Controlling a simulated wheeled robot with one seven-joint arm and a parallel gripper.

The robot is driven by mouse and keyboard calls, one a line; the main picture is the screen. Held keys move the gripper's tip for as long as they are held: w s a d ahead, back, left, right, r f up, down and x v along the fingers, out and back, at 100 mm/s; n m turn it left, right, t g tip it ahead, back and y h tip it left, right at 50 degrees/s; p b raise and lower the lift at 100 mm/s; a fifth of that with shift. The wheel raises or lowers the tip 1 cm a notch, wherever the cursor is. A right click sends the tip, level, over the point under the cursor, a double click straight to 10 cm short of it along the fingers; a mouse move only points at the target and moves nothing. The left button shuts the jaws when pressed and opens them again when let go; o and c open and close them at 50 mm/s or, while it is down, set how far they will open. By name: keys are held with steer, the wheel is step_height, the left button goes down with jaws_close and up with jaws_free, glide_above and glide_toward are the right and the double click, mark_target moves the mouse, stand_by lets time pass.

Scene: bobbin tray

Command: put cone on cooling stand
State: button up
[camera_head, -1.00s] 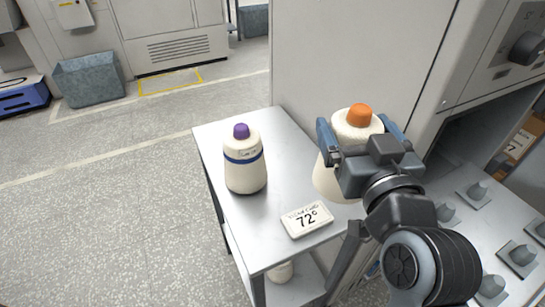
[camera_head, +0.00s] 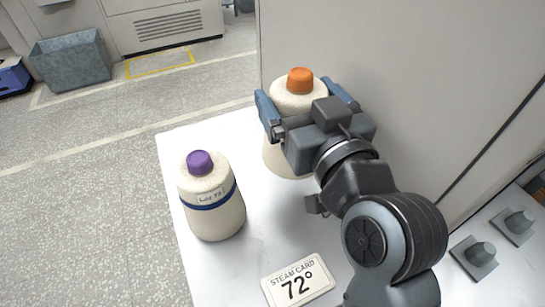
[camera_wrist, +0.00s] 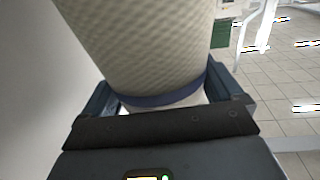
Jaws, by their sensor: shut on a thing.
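A cream yarn cone with an orange top (camera_head: 290,157) is between the fingers of my gripper (camera_head: 300,97), at the back of the pale table, which appears to be the cooling stand (camera_head: 255,240). The cone is upright. I cannot tell whether its base touches the tabletop. In the wrist view the cone (camera_wrist: 140,45) fills the upper middle, with a dark blue band near the gripper (camera_wrist: 165,95). A second cream cone with a purple top and a blue band (camera_head: 214,205) stands on the table to the left, apart from my gripper.
A steam card reading 72° (camera_head: 298,283) lies at the front of the table. A tall pale cabinet wall (camera_head: 400,70) rises just behind and right of the held cone. Grey pegs on plates (camera_head: 482,252) stand at lower right. The tabletop between the cones is narrow.

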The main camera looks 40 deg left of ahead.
step_height(320, 180, down, 8)
steer(key=shift+b, duration=0.3)
steer(key=shift+f, duration=0.2)
steer(key=o, duration=1.4)
steer(key=shift+r, duration=0.1)
steer(key=b+v, duration=0.2)
steer(key=v, duration=1)
steer(key=shift+b, duration=0.35)
steer(key=shift+d, duration=0.1)
